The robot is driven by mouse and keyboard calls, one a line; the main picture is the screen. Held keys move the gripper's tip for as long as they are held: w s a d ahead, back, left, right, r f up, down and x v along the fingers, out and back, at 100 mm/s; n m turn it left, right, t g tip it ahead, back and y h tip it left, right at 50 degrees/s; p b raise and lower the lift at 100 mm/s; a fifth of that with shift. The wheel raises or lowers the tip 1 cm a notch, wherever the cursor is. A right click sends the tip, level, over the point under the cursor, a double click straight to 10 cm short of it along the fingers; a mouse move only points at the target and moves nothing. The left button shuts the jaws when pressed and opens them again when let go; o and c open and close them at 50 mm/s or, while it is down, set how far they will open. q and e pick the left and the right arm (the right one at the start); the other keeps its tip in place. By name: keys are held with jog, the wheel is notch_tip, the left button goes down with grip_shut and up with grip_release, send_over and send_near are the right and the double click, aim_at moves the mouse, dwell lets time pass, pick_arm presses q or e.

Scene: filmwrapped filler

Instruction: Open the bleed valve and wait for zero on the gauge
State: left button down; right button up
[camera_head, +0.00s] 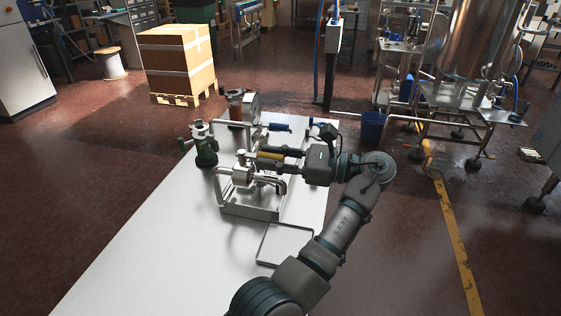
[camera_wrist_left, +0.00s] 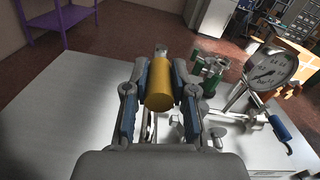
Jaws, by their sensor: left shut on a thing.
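My left gripper (camera_head: 276,154) is shut on a yellow cylinder (camera_head: 266,157) at the metal pipe rig (camera_head: 246,211) on the white table (camera_head: 140,235). In the left wrist view the cylinder (camera_wrist_left: 159,92) sits between the two blue-padded fingers. A round pressure gauge (camera_head: 253,104) stands at the back of the rig. Its white dial also shows in the wrist view (camera_wrist_left: 271,70), with a dark needle; I cannot read its value surely. A blue-handled lever (camera_head: 279,127) sticks out beside the gauge. Which part is the bleed valve I cannot tell. My right gripper is not in view.
A green-bodied fitting (camera_head: 206,150) stands left of the rig. A shallow tray (camera_head: 263,243) lies in front of it. The table's left and front are clear. Beyond are a boxed pallet (camera_head: 178,62), a blue bucket (camera_head: 372,127) and a wheeled steel tank frame (camera_head: 460,122).

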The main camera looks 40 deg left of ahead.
pick_arm(q)
jog(key=shift+w+f, duration=0.15)
jog(key=shift+f, duration=0.15)
jog(key=c, duration=1.2)
grip_release()
jog(key=shift+c, duration=0.2)
jog(key=o, duration=0.3)
jog(key=shift+w+f, duration=0.1)
jog(key=shift+w, duration=0.15)
jog(key=shift+s+r, duration=0.15)
jog(key=shift+r, duration=0.15)
